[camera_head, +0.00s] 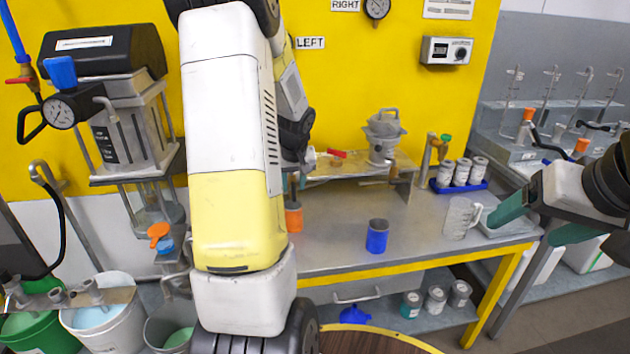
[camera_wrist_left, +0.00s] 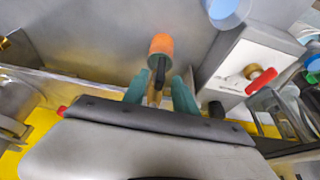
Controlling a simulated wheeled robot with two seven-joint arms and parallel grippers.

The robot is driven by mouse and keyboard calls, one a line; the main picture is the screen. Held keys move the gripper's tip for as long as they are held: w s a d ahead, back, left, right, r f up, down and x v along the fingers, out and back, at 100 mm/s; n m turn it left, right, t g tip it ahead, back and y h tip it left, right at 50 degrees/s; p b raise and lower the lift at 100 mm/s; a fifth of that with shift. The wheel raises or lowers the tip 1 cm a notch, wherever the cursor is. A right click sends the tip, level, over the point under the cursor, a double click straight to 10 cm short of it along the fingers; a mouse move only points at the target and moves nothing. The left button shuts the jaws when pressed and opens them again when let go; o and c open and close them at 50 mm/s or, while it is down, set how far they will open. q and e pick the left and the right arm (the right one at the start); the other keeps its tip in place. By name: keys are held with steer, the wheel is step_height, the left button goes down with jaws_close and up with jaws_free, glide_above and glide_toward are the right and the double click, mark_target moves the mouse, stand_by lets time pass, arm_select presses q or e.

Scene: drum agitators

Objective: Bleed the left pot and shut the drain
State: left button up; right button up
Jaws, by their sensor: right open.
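A LEFT sign (camera_head: 310,42) hangs on the yellow wall, partly beside my left arm, which hides what is below it. A grey pot (camera_head: 383,137) stands on the bench shelf to the right, under the RIGHT sign (camera_head: 345,5). In the left wrist view, my left gripper (camera_wrist_left: 160,82) has its teal fingers either side of a narrow brass and dark stem, with an orange cylinder (camera_wrist_left: 160,46) beyond. I cannot tell whether they touch the stem. A red handle (camera_wrist_left: 262,78) on a white panel is to the right. My right gripper (camera_head: 522,230) is open and empty.
A blue cup (camera_head: 377,236) and an orange cup (camera_head: 293,217) stand on the grey bench (camera_head: 340,256). A clear jug (camera_head: 460,218) stands at its right end. Cans sit in a blue tray (camera_head: 460,189). Buckets (camera_head: 105,325) stand at lower left. The bench's front middle is clear.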

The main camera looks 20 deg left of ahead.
arm_select(q)
steer(key=shift+x, duration=1.25)
jaws_close()
